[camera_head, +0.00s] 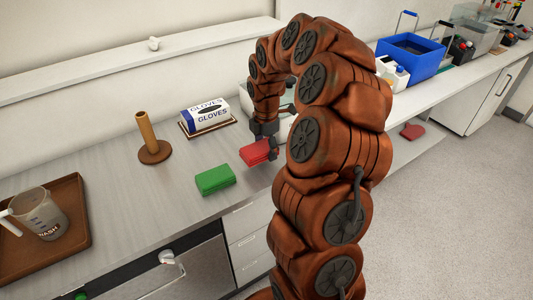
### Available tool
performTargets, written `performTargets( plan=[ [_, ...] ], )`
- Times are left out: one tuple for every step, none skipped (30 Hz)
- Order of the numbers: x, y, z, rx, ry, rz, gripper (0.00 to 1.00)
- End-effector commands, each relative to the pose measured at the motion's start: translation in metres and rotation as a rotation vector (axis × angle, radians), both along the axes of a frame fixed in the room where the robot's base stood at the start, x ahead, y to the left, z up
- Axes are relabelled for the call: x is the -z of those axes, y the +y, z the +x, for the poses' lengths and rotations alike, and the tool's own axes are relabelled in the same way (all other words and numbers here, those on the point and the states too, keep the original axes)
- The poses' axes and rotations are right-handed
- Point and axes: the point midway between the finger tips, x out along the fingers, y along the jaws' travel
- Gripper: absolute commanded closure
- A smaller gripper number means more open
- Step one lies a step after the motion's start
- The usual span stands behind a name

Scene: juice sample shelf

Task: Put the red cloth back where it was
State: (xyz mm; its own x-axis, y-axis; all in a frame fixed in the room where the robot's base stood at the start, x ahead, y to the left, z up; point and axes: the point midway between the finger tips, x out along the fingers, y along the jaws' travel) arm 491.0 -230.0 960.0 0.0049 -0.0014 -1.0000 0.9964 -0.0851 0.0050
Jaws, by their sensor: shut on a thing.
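The red cloth (256,153) is a folded block near the counter's front edge, right of the green cloth (215,180). My gripper (271,145) points down and is shut on the red cloth at its right end. My arm hides part of the gripper and the counter behind it. I cannot tell whether the red cloth touches the counter or hangs just above it. The green cloth lies flat on the grey counter (130,205). Another flat dark red piece (412,131) lies on a low surface at the right, below the counter.
A glove box (205,116) on a brown base and a brown post on a round foot (150,140) stand behind. A brown tray (75,190) with a measuring jug (40,212) is at left. A blue bin (408,60) stands at right. The counter left of the green cloth is clear.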

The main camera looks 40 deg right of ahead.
Motion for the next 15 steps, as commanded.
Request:
performTargets(
  plan=[
    [0.0, -0.001, 0.002, 0.001, 0.0, 0.0, 0.81],
    [0.0, -0.003, 0.003, 0.001, 0.001, 0.0, 0.81],
    [0.001, -0.003, 0.003, 0.001, 0.002, 0.0, 0.81],
    [0.004, -0.003, 0.002, 0.001, 0.004, 0.0, 0.81],
    [0.007, -0.003, 0.002, 0.001, 0.006, 0.001, 0.81],
    [0.011, -0.003, 0.001, 0.001, 0.008, 0.002, 0.81],
    [0.014, -0.003, 0.001, 0.001, 0.008, 0.002, 0.81],
    [0.017, -0.003, 0.001, 0.001, 0.007, 0.002, 0.81],
    [0.021, -0.004, 0.002, 0.001, 0.004, 0.0, 0.81],
    [0.024, -0.004, 0.002, 0.001, 0.003, 0.0, 0.81],
    [0.027, -0.003, 0.002, 0.001, 0.003, 0.0, 0.81],
    [0.03, -0.003, 0.002, 0.001, 0.003, 0.0, 0.81],
    [0.032, -0.003, 0.002, 0.001, 0.003, 0.0, 0.81],
    [0.034, -0.003, 0.002, 0.001, 0.002, 0.0, 0.81],
    [0.035, -0.003, 0.003, 0.001, 0.001, 0.0, 0.81]
  ],
)
